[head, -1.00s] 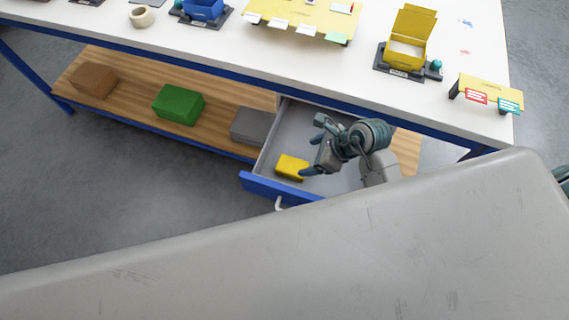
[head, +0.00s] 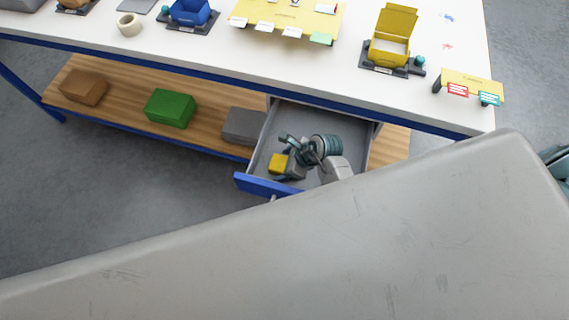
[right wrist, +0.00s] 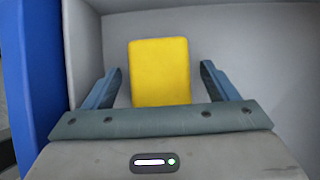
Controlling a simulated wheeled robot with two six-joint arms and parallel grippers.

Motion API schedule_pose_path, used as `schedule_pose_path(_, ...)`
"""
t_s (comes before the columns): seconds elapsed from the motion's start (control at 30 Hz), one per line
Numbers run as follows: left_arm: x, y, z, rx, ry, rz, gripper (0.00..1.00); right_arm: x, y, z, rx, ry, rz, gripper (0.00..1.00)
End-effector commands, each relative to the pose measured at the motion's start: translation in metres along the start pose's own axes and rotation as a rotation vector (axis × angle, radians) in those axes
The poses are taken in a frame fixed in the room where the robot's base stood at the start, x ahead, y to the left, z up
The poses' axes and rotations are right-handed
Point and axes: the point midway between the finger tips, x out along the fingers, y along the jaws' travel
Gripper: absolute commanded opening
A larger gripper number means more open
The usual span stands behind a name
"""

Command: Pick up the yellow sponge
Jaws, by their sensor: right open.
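The yellow sponge (head: 278,163) lies in the open drawer (head: 343,122), near its left front corner. In the right wrist view the sponge (right wrist: 160,72) is a yellow block between the two fingers. My right gripper (head: 283,157) is inside the drawer at the sponge, and its arm partly hides the sponge in the head view. The right gripper (right wrist: 160,85) is open, with a gap on each side between finger and sponge. My left gripper is not in view.
The drawer's blue front (head: 266,186) and grey walls surround the gripper closely. The white tabletop (head: 200,55) overhangs behind. A lower wooden shelf (head: 120,112) holds a brown block (head: 84,87), a green block (head: 170,108) and a grey block (head: 243,126).

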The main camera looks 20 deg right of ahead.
Motion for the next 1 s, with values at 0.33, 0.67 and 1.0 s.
schedule_pose_path(0.33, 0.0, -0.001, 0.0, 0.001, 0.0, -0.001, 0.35, 0.0, 0.0, 0.0, 0.0, 0.0, 0.0, 0.49)
schedule_pose_path(0.67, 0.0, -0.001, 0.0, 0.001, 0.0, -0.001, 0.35, 0.0, 0.0, 0.0, 0.0, 0.0, 0.0, 0.33)
schedule_pose_path(1.0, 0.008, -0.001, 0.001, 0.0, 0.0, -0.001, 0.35, -0.028, -0.001, 0.019, -0.003, -0.004, -0.004, 0.33)
